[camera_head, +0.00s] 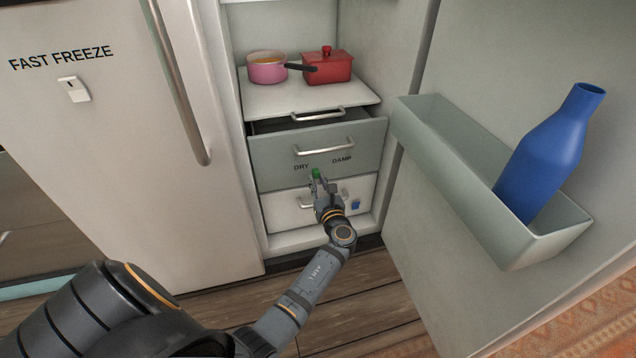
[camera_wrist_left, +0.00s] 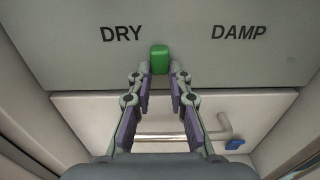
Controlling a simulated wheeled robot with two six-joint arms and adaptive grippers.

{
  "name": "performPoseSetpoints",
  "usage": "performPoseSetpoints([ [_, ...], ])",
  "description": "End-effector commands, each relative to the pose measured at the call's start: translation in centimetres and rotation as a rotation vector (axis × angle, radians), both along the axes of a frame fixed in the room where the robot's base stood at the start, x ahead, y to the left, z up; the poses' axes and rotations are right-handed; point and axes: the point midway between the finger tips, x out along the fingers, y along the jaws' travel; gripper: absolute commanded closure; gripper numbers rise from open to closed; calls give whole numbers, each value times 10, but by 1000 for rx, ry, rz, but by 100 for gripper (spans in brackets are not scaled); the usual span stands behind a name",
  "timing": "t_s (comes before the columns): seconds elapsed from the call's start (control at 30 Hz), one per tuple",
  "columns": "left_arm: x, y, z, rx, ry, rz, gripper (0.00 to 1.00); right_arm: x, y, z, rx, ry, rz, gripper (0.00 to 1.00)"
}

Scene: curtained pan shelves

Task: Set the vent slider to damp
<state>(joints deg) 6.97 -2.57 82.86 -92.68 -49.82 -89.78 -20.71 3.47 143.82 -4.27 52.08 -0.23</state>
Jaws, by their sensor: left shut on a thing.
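The vent slider is a small green knob (camera_head: 316,174) on the front of the grey drawer (camera_head: 370,146). The knob also shows in the left wrist view (camera_wrist_left: 159,58), between the printed words DRY (camera_wrist_left: 121,34) on the left and DAMP (camera_wrist_left: 239,32) on the right, somewhat nearer DRY. My left gripper (camera_head: 317,182) is at the knob. In the left wrist view its fingertips (camera_wrist_left: 160,68) are closed on the knob's two sides. My right gripper is not in view.
A white lower drawer (camera_head: 283,211) has a bar handle and a small blue piece (camera_head: 356,204). Above are a pink pan (camera_head: 266,72) and red pot (camera_head: 335,70) on a white shelf (camera_head: 290,100). The open door at right holds a blue bottle (camera_head: 548,150) in its bin (camera_head: 460,180).

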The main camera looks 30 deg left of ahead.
Motion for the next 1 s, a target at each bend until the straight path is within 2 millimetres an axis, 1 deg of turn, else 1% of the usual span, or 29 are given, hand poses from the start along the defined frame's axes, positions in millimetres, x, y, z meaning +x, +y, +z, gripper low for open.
performPoseSetpoints([
  [0.3, 1, -1, 0, 0, 0, 0, 100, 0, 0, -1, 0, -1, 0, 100],
  [0.37, 6, -4, -2, -1, -2, 1, 100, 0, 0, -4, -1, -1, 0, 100],
  [0.47, 20, -16, -4, -3, -1, 2, 100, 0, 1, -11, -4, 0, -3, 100],
  [0.6, 34, -29, -2, -1, -1, 0, 100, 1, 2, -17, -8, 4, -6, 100],
  [0.7, 37, -32, -1, 1, 1, 0, 100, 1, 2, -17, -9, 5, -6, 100],
  [0.93, 37, -31, 0, 1, 1, 0, 100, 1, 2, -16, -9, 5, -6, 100],
  [0.97, 37, -31, 0, 1, 1, 0, 78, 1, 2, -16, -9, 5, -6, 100],
  [1.0, 37, -31, 0, 1, 1, 0, 73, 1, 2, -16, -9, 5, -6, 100],
])
